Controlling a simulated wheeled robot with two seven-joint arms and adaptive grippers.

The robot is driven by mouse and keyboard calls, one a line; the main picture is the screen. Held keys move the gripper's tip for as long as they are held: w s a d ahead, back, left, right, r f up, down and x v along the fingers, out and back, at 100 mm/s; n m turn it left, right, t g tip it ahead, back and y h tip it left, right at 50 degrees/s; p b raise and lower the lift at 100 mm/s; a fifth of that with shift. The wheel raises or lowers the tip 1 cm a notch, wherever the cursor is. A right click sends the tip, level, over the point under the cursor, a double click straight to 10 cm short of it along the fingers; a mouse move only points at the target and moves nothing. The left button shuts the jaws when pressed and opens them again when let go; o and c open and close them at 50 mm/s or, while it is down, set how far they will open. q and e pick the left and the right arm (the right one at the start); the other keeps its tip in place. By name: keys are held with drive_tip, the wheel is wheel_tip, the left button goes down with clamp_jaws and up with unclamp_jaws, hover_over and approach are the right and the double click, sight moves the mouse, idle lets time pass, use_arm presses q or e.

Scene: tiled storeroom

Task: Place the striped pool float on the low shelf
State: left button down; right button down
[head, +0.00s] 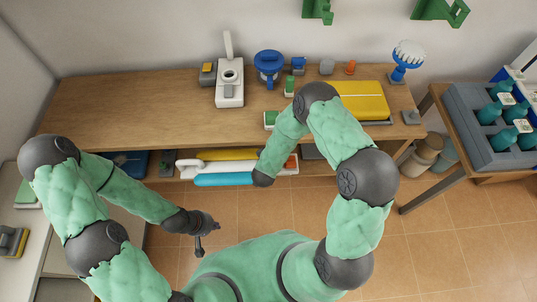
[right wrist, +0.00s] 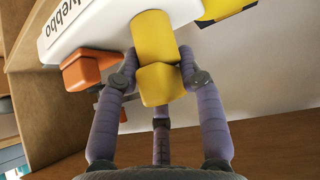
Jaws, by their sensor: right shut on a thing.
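Long rounded blue and yellow lengths with white parts between lie at the low shelf under the bench in the head view; I take them for the striped pool float (head: 222,179). My right gripper (right wrist: 160,80) is shut on a yellow rounded part (right wrist: 153,40) in the right wrist view. In the head view my right arm reaches down to the low shelf and its gripper is hidden. My left gripper (head: 208,238) hangs empty over the floor in front of the bench, its fingers apart.
The wooden bench (head: 150,110) carries a yellow case (head: 360,100), a white device (head: 230,85) and a blue jug (head: 268,65). A white lettered body (right wrist: 90,30) and an orange block (right wrist: 85,70) are close to my right fingers. A bottle crate (head: 480,140) stands right.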

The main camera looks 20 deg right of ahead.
drive_tip(key=b+x, duration=0.2)
drive_tip(key=x, duration=0.2)
drive_tip(key=a+b+x, duration=0.1)
drive_tip(key=x, duration=0.3)
drive_tip(key=a+f+b+x, duration=0.1)
drive_tip(key=b+x, duration=0.1)
drive_tip(key=x, duration=0.2)
drive_tip(key=shift+f+b, duration=0.15)
drive_tip(key=shift+b, duration=0.15)
drive_tip(key=c, duration=0.8)
unclamp_jaws()
